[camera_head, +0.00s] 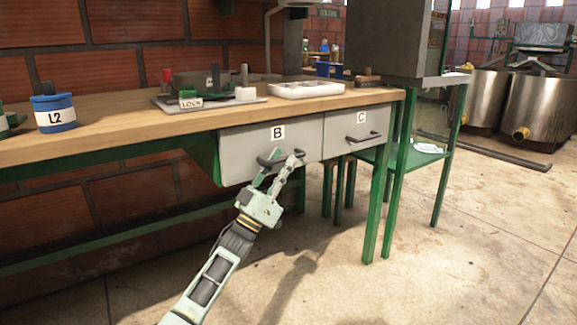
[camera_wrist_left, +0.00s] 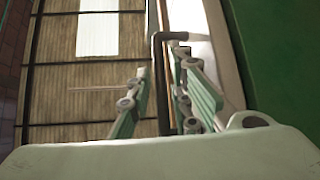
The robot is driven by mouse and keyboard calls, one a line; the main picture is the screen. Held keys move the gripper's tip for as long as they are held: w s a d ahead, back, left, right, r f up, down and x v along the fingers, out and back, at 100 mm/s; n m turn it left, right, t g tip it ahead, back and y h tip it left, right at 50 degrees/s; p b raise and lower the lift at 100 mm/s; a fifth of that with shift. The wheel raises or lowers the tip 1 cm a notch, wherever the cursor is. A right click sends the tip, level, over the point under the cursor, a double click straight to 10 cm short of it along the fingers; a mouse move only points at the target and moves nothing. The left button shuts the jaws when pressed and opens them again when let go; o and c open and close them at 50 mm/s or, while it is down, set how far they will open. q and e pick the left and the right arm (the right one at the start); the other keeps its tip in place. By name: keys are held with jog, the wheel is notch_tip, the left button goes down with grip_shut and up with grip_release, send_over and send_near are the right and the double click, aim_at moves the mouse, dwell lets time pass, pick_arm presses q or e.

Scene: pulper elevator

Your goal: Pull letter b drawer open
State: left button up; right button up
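The letter B drawer (camera_head: 245,152) has a pale grey front with a white "B" label (camera_head: 277,132) and sits flush beside drawer C, shut under the workbench. Its dark handle (camera_head: 268,161) is partly hidden by my left gripper (camera_head: 279,162). In the left wrist view, the handle (camera_wrist_left: 158,75) runs between the two green-padded fingers of my left gripper (camera_wrist_left: 163,95). The fingers stand apart on either side of it, with a narrow gap showing on the left finger's side. My right gripper is in neither view.
Drawer C (camera_head: 344,141) is to the right, with its own dark handle. The wooden benchtop (camera_head: 130,132) holds a blue L2 container (camera_head: 54,113), a LOCK-labelled device (camera_head: 190,101) and a white tray (camera_head: 306,90). A green leg (camera_head: 377,205) stands right; floor in front is clear.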

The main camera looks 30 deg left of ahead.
pick_arm(q)
jog(key=shift+x, duration=0.95)
grip_shut()
